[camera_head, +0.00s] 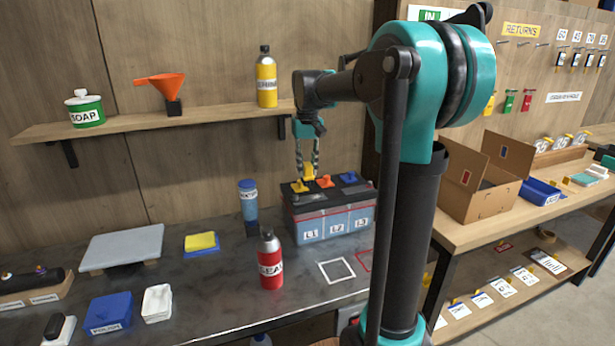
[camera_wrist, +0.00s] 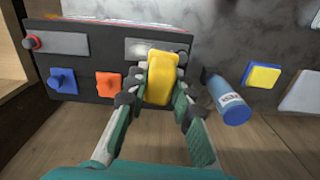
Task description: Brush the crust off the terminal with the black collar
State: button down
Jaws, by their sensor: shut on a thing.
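My gripper (camera_head: 307,165) is shut on a yellow block (camera_wrist: 161,78), just above the left part of the battery (camera_head: 312,228). In the wrist view the battery's black top has two metal plates. The left plate (camera_wrist: 60,45) carries a terminal with a red collar (camera_wrist: 33,42). The other plate (camera_wrist: 140,50) has a pale patch and lies right behind the held block. A dark part shows at its right end; the block and fingers hide some of it, so I cannot tell its collar clearly. I cannot tell whether the block touches the battery.
An orange cap (camera_wrist: 108,84) and a blue cap (camera_wrist: 62,82) sit on the battery. A blue bottle (camera_head: 249,200) stands close to its left, a red bottle (camera_head: 270,262) in front. A yellow sponge (camera_head: 201,241) and grey board (camera_head: 122,246) lie left. A shelf (camera_head: 215,117) runs behind.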

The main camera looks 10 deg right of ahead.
jog(key=shift+r, duration=1.2)
